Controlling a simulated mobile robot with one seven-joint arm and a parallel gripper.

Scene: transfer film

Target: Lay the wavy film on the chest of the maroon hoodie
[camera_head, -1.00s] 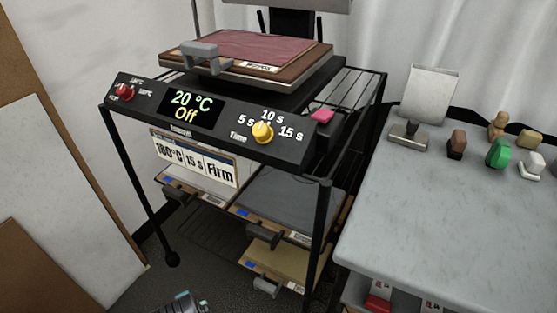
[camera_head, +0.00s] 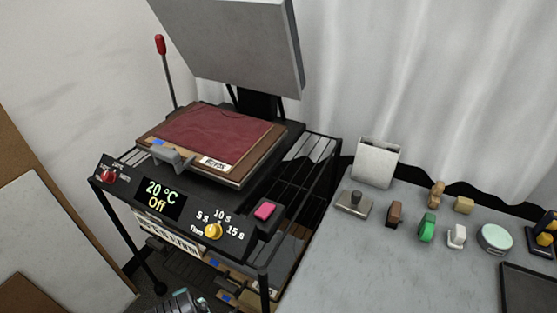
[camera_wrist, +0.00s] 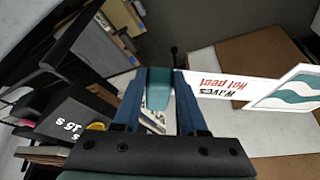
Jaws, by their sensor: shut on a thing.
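The maroon hoodie (camera_head: 215,134) lies folded flat on a brown board on the lower plate of the heat press. The wavy film (camera_wrist: 285,92), white with teal waves, shows in the wrist view with a tab marked "WAVES Hot peel". My gripper (camera_wrist: 161,95) is shut on the film by its tab, and the waves stick out to the right. In the head view, part of my arm shows at the bottom edge, low in front of the press. The film cannot be made out there.
The press's grey upper plate (camera_head: 232,42) is raised above the hoodie. The control panel (camera_head: 160,200) reads 20 °C, Off. A pink button (camera_head: 265,211) is at its right. The grey table (camera_head: 345,255) at right holds several stamps and small blocks.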

